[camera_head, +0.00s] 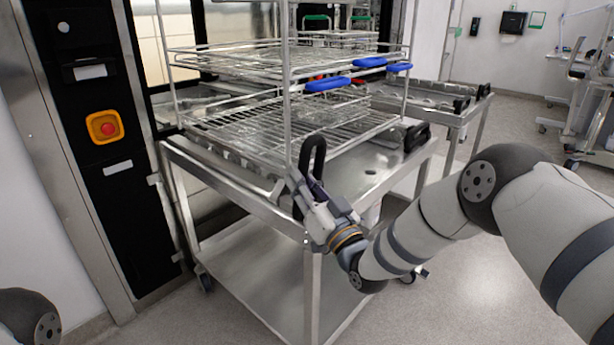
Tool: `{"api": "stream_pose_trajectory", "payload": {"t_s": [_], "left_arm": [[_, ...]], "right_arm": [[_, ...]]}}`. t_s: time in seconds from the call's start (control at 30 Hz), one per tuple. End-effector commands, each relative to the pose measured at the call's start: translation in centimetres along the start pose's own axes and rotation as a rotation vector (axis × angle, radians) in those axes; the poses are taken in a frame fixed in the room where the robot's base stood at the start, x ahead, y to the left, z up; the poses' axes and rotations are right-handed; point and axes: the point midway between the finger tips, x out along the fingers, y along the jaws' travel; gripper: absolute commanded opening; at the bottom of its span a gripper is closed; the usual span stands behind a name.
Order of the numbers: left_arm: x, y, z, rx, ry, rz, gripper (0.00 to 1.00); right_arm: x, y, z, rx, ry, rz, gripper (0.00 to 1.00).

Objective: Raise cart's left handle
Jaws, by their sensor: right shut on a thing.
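The steel cart (240,205) stands in front of the washer opening, with a wire rack on its top. Its left handle (313,150) is a black loop at the near corner of the top, standing roughly upright. My right gripper (298,192) comes in from the right and is shut on the lower part of this handle, hiding some of it. The cart's right handle (417,136) is a black loop at the other front corner, apart from my arm. My left gripper is out of view; only a bit of my left arm shows at bottom left.
The wire rack (345,135) has several tiers and blue clips. A black washer panel with a red emergency button (105,127) stands at left. A second steel cart (455,118) is behind at right. The floor at right is open.

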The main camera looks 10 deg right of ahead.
Motion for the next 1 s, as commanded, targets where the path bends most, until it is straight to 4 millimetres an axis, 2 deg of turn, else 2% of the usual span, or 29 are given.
{"api": "stream_pose_trajectory", "payload": {"t_s": [0.63,0.67,0.73,0.77,1.0], "left_arm": [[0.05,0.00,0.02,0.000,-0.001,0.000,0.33],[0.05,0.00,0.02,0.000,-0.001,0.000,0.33],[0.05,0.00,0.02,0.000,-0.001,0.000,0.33],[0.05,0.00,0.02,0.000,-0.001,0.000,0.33],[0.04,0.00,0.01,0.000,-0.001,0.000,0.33]], "right_arm": [[-0.23,-0.55,0.35,-0.043,0.006,-0.021,0.00],[-0.23,-0.55,0.36,-0.043,0.006,-0.021,0.20],[-0.24,-0.55,0.36,-0.043,0.006,-0.021,0.36],[-0.23,-0.54,0.35,-0.043,0.006,-0.021,0.39],[-0.21,-0.46,0.27,-0.042,0.007,-0.019,0.39]]}}
